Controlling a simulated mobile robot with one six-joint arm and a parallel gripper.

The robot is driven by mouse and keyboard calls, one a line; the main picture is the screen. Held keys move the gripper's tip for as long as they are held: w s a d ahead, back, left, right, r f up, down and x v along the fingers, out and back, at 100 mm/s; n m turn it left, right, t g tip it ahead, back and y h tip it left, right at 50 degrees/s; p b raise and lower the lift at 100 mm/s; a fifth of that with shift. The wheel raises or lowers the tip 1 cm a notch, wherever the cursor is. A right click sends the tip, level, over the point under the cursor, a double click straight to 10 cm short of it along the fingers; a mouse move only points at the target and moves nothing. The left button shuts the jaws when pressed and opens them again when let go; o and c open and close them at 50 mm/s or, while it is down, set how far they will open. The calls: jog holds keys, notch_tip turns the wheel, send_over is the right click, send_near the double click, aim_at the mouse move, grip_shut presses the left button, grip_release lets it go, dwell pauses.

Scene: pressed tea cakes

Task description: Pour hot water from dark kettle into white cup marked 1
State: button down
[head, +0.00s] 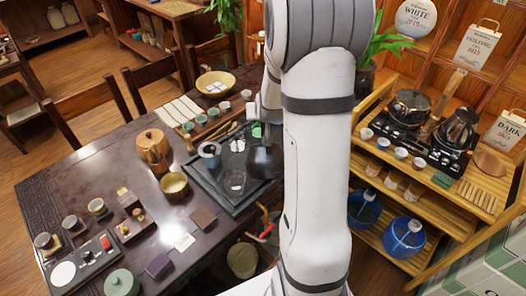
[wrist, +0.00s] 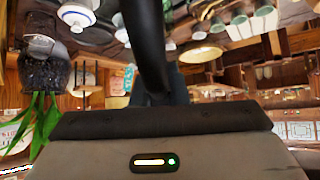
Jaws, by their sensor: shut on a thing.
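The dark kettle (head: 265,160) shows in the head view as a rounded dark body at the right end of the black tea tray (head: 222,200), partly hidden by my arm. My gripper (wrist: 160,98) is shut on its dark handle (wrist: 150,45), seen in the wrist view. I cannot tell from here how far the kettle is tilted or its exact height.
A yellow bowl (head: 215,83) stands behind. A wooden canister (head: 150,142) and a gold cup (head: 174,185) stand left. A shelf (head: 400,180) with stoves is at right.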

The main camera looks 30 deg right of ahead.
jog(key=shift+s+a+p, duration=0.1)
jog(key=shift+p, duration=0.75)
dwell(0.3)
jog(key=shift+w+g+p, duration=0.25)
jog(key=shift+g+p, duration=0.15)
jog(key=shift+g, duration=0.1)
jog(key=shift+d, duration=0.45)
dwell(0.6)
